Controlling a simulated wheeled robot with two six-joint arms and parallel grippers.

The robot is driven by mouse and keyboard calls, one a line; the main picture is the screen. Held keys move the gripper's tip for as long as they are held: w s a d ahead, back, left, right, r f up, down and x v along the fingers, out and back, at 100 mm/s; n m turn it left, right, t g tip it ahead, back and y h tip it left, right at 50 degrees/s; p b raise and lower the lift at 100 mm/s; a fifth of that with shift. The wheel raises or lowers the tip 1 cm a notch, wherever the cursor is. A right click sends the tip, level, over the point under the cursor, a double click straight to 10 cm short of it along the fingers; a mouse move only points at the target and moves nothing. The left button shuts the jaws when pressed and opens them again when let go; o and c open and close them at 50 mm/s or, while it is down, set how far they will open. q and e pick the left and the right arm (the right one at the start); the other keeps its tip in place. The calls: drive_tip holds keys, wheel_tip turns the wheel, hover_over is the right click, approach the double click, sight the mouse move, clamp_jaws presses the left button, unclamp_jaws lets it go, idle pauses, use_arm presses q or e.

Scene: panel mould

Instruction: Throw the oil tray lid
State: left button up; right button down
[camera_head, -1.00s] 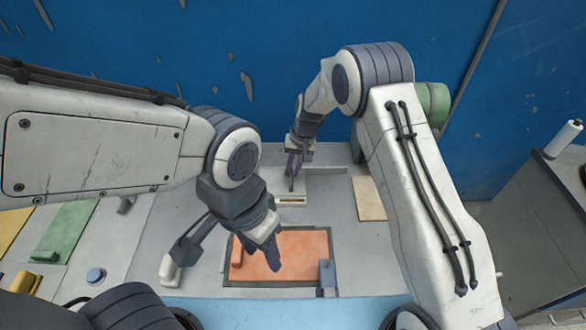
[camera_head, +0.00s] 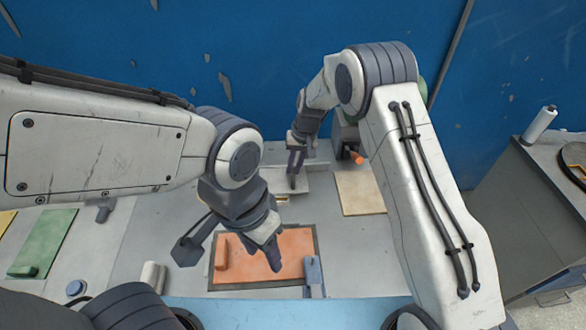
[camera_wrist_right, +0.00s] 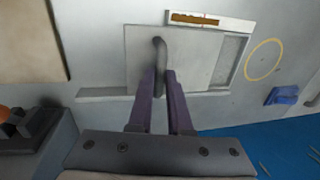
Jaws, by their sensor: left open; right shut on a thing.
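The oil tray lid (camera_wrist_right: 185,60) is a flat grey plate with a bent grey handle (camera_wrist_right: 158,55) in the right wrist view. It lies over or just above a shallow recess, with a strip of the recess showing along its right side there. My right gripper (camera_wrist_right: 160,78) is shut on the handle. In the head view, my right gripper (camera_head: 292,185) reaches down at the back centre, beside the lid (camera_head: 300,181). My left gripper (camera_head: 272,258) is open and hangs above the orange panel, holding nothing visible.
An orange panel (camera_head: 290,247) in a dark frame lies in front. A tan panel (camera_head: 360,192) lies right of the lid, with a grey block and orange-ended part (camera_head: 356,158) behind it. A green panel (camera_head: 45,243) lies left. A blue wall closes the back.

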drive_tip(key=d, duration=0.5)
drive_tip(key=d+b, duration=0.1)
drive_tip(key=d, duration=0.2)
drive_tip(key=shift+w+d, duration=0.2)
drive_tip(key=shift+w, duration=0.1)
drive_tip(key=shift+d, duration=0.55)
drive_tip(key=shift+w, duration=0.1)
drive_tip(key=c, duration=0.8)
unclamp_jaws()
drive_tip(key=shift+d, duration=0.1)
drive_tip(key=shift+c, duration=0.2)
drive_tip(key=shift+d, duration=0.1)
drive_tip(key=shift+a, duration=0.2)
drive_tip(key=shift+r, duration=0.1)
